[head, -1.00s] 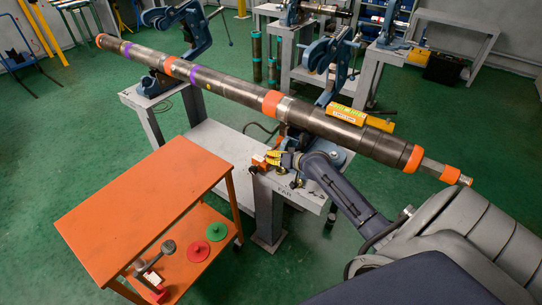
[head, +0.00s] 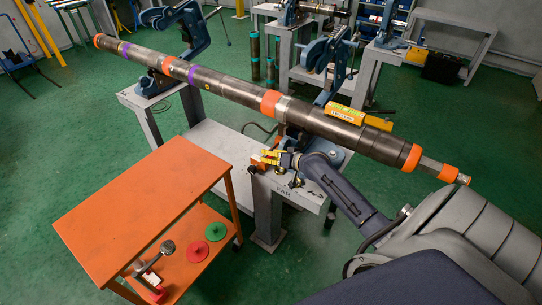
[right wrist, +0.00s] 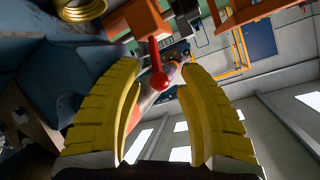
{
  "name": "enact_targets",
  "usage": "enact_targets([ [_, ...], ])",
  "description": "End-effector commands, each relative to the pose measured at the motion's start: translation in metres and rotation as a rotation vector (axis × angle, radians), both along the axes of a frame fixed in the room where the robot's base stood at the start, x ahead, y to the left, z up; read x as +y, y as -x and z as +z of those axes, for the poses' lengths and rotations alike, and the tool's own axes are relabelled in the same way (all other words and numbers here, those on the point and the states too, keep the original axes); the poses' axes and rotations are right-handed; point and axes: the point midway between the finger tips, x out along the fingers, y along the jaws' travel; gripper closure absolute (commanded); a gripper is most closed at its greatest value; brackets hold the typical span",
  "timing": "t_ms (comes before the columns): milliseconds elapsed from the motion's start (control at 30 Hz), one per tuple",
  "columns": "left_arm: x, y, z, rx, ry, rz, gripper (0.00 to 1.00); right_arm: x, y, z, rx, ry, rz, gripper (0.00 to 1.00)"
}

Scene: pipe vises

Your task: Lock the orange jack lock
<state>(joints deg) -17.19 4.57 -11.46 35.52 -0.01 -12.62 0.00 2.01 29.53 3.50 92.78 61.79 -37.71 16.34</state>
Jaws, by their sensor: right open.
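The orange jack lock (head: 257,163) is on the near pipe vise, under the long pipe (head: 230,90). In the right wrist view it shows as an orange block (right wrist: 136,19) with a red lever ending in a red ball (right wrist: 158,80). My right gripper (head: 266,157) is beside the lock, its yellow fingers partly covering it in the head view. In the wrist view the fingers (right wrist: 162,72) are spread, with the red ball between their tips and a gap on each side. My left gripper is not in view.
The vise stand (head: 285,185) is just below the gripper. An orange cart (head: 140,205) stands at the front left, with red and green discs on its lower shelf. Green floor lies open at the left.

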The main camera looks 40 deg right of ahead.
Motion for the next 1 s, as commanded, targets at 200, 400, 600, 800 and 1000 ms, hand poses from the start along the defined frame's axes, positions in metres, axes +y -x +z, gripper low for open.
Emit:
enact_targets([
  [200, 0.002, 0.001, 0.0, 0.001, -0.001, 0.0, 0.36, -0.001, 0.001, -0.002, 0.005, 0.001, 0.0, 0.59],
  [400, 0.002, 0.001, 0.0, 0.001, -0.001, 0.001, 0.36, 0.0, 0.0, -0.001, 0.022, 0.009, 0.0, 0.59],
  [600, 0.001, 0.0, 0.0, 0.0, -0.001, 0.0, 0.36, 0.001, -0.004, 0.002, 0.078, 0.029, -0.001, 0.59],
  [800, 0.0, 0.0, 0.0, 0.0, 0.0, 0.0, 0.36, 0.002, -0.008, 0.005, 0.152, 0.056, -0.002, 0.59],
  [1000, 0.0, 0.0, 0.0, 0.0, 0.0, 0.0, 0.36, 0.004, -0.013, 0.008, 0.233, 0.083, -0.002, 0.59],
])
